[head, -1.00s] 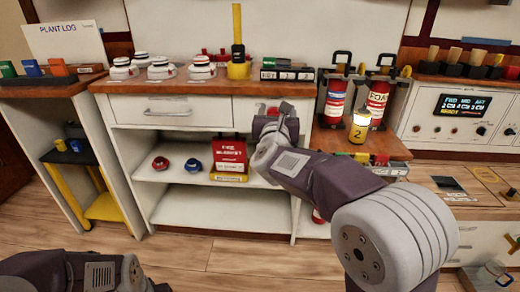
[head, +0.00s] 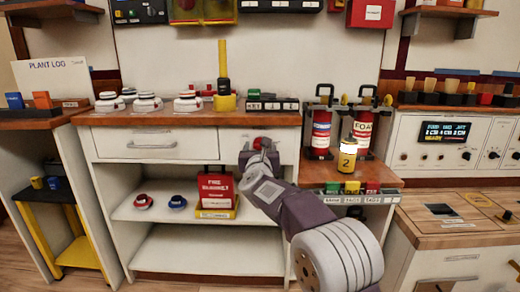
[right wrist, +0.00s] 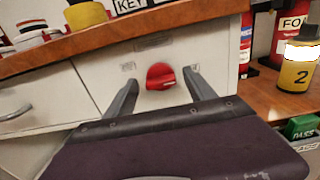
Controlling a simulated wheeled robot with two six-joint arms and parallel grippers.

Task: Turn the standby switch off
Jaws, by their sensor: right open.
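A red rotary knob (right wrist: 160,76) sits on the white cabinet front under the wooden counter edge, with small blurred labels at its left and right. I take it to be the standby switch, but cannot read its name. It also shows in the head view (head: 262,143), partly hidden by my right gripper (head: 259,156). In the right wrist view, my right gripper (right wrist: 159,82) is open, with one finger on each side of the knob and visible gaps between. The knob's ridge lies roughly level. My left gripper is not in view.
A drawer (head: 155,143) is left of the knob. The counter (head: 180,119) above carries white-lidded jars and a yellow-based tool (head: 224,95). A red box (head: 216,187) sits on the shelf below.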

